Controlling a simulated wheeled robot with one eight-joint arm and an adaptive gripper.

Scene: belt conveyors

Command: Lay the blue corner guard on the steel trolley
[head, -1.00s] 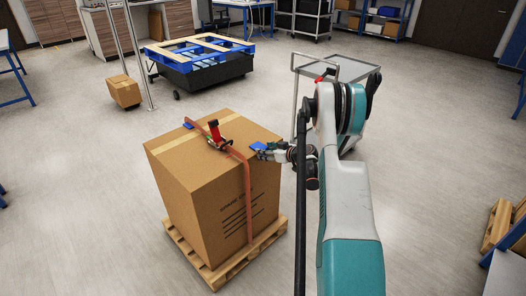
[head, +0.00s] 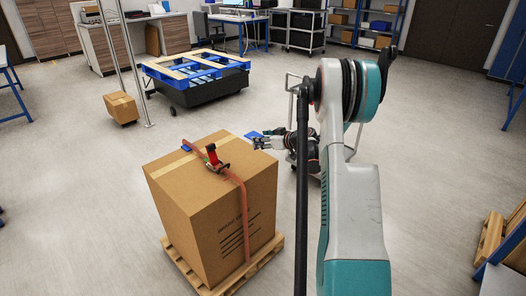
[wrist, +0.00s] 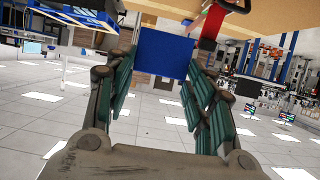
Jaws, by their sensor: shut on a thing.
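The blue corner guard (head: 254,135) is held in my gripper (head: 264,141), just above and behind the far right top edge of the large carton. It looks clear of the carton and the strap. In the wrist view the guard is a flat blue square (wrist: 162,54) between my two fingers, which close on its sides. The steel trolley (head: 291,82) stands behind my arm; only its handle frame and parts of its lower end show. Its top is mostly hidden by my arm.
The carton (head: 205,207) stands on a wooden pallet (head: 246,268), with an orange strap (head: 243,200), a red-handled ratchet (head: 213,157) and another blue guard (head: 186,149). A black bin with blue pallets (head: 200,85) stands behind. Floor between is clear.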

